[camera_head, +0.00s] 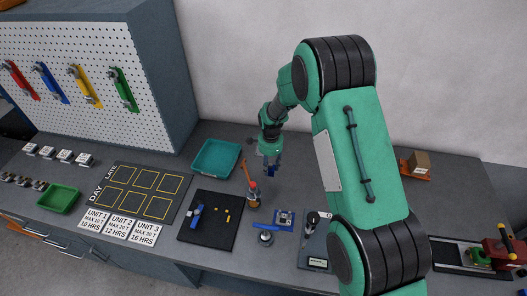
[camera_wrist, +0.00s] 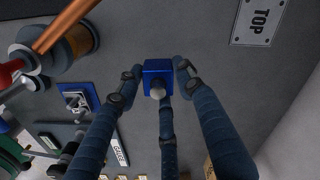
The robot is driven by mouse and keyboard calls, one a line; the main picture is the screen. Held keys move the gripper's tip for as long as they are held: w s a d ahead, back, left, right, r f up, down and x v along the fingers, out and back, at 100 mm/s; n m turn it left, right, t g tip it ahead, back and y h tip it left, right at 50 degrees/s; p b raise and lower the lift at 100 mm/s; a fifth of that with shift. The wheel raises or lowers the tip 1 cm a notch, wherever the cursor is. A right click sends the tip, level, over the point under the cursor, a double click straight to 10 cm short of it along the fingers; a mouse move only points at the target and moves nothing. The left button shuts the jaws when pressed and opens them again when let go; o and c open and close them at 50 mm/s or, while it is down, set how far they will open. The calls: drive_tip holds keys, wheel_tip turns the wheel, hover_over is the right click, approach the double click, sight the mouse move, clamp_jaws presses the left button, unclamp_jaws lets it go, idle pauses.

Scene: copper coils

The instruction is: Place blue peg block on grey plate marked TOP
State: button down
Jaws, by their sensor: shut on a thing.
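The blue peg block (camera_wrist: 158,70) is held between the fingers of my gripper (camera_wrist: 158,82) in the wrist view, with a pale round peg facing the camera. In the head view, my gripper (camera_head: 271,166) hangs over the back middle of the bench, and the blue block (camera_head: 271,171) shows small at its tips. The grey plate marked TOP (camera_wrist: 260,22) lies at the upper right of the wrist view, apart from the block. I cannot make out this plate in the head view; my arm covers part of the bench.
A teal tray (camera_head: 216,158) stands left of my gripper. A copper rod (camera_wrist: 66,25) and spool are at the upper left of the wrist view. A blue-based part (camera_head: 285,219) and a black mat (camera_head: 209,222) lie nearer the front. Grey surface around the TOP plate looks clear.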

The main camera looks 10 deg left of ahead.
drive_tip(key=shift+w, duration=0.1)
drive_tip(key=w+a, duration=0.2)
drive_tip(key=w, duration=0.2)
drive_tip(key=w+a+f, duration=0.1)
drive_tip(key=w+a, duration=0.1)
drive_tip(key=w, duration=0.3)
drive_tip(key=w+a, duration=0.2)
drive_tip(key=w, duration=0.3)
drive_tip(key=shift+w+a+f+p, duration=0.2)
drive_tip(key=shift+a+f+p, duration=0.05)
drive_tip(key=shift+p, duration=0.15)
drive_tip(key=shift+f, duration=1.7)
drive_tip(key=shift+f, duration=0.25)
drive_tip(key=c, duration=1.2)
unclamp_jaws()
drive_tip(key=shift+o, duration=0.2)
drive_tip(key=shift+r, duration=0.15)
